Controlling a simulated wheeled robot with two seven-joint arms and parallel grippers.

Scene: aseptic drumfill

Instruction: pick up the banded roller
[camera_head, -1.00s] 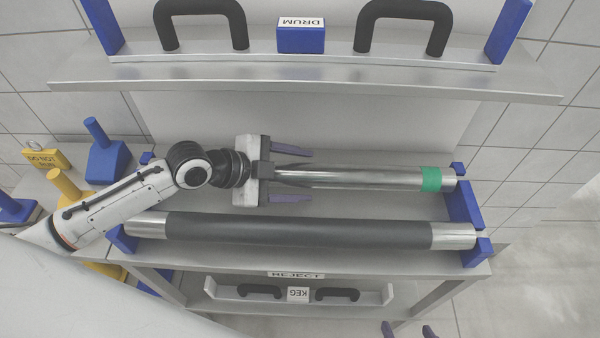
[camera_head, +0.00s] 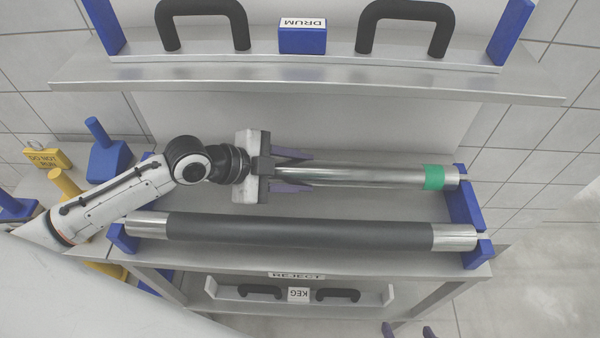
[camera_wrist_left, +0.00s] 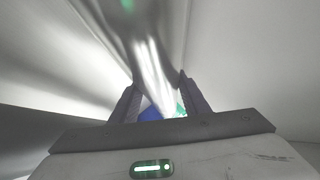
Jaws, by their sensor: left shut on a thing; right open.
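The banded roller (camera_head: 350,176) is a bright metal cylinder with a green band (camera_head: 434,177) near its right end. It lies along the back of the shelf, its right end at a blue end holder (camera_head: 462,200). My left gripper (camera_head: 309,171) is shut on the roller's left part, one finger along each side. The roller's left end is hidden by the gripper and wrist. In the left wrist view the shiny roller (camera_wrist_left: 150,60) runs between the fingers (camera_wrist_left: 160,98). Fingertips of my right gripper (camera_head: 408,330) show apart at the bottom edge, with nothing visible between them.
A thick dark roller with metal ends (camera_head: 300,231) lies in front, parallel and close. Above is a shelf with black handles and a blue DRUM block (camera_head: 303,38). Blue and yellow blocks stand at left.

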